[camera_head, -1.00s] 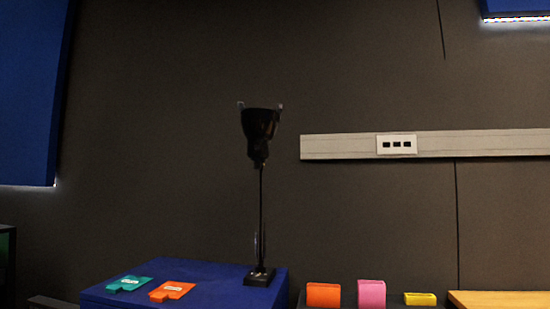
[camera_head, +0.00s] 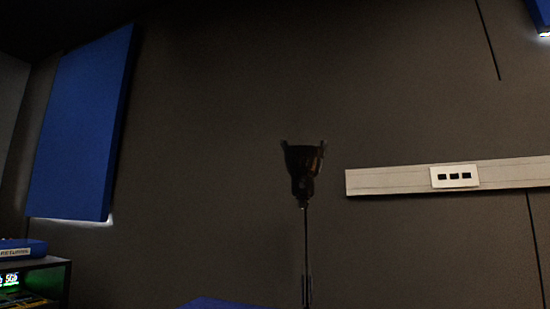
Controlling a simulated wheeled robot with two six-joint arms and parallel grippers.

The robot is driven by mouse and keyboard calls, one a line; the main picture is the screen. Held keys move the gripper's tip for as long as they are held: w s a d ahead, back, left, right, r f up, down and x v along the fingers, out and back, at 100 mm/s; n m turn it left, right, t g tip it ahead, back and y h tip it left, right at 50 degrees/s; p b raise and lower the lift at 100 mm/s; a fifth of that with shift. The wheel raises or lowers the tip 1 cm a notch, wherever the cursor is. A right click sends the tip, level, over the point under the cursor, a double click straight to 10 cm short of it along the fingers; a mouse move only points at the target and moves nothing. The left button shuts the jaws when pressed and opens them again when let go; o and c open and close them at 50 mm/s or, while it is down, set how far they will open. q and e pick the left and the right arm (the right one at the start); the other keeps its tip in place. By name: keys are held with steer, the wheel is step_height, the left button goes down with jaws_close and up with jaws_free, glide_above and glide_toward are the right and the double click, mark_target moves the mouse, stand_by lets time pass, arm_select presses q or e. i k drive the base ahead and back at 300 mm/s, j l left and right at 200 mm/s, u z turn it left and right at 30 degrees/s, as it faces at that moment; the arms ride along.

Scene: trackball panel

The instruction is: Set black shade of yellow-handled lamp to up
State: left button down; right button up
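A lamp with a black shade (camera_head: 303,168) stands near the middle of the head view. The shade's wide end faces up and its narrow end joins a thin dark stem (camera_head: 306,240). Small tabs stick up at both sides of the shade's rim. I see no yellow handle on this lamp, and its base is below the picture. Neither of my grippers is in view, and nothing touches the shade.
A corner of a blue tabletop (camera_head: 222,304) shows at the bottom edge. A light wall rail (camera_head: 400,180) with a white socket plate (camera_head: 454,176) is at right. A dark shelf unit (camera_head: 50,280) with a blue item (camera_head: 20,250) on top stands at lower left. A blue panel (camera_head: 75,130) hangs on the wall.

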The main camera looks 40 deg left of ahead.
mark_target(304, 163)
steer(key=j+u, duration=0.1)
steer(key=u, duration=0.3)
steer(key=i+j+u, duration=0.1)
steer(key=u, duration=0.3)
steer(key=i+u, duration=0.15)
steer(key=u, duration=0.3)
steer(key=i+u, duration=0.1)
steer(key=u, duration=0.3)
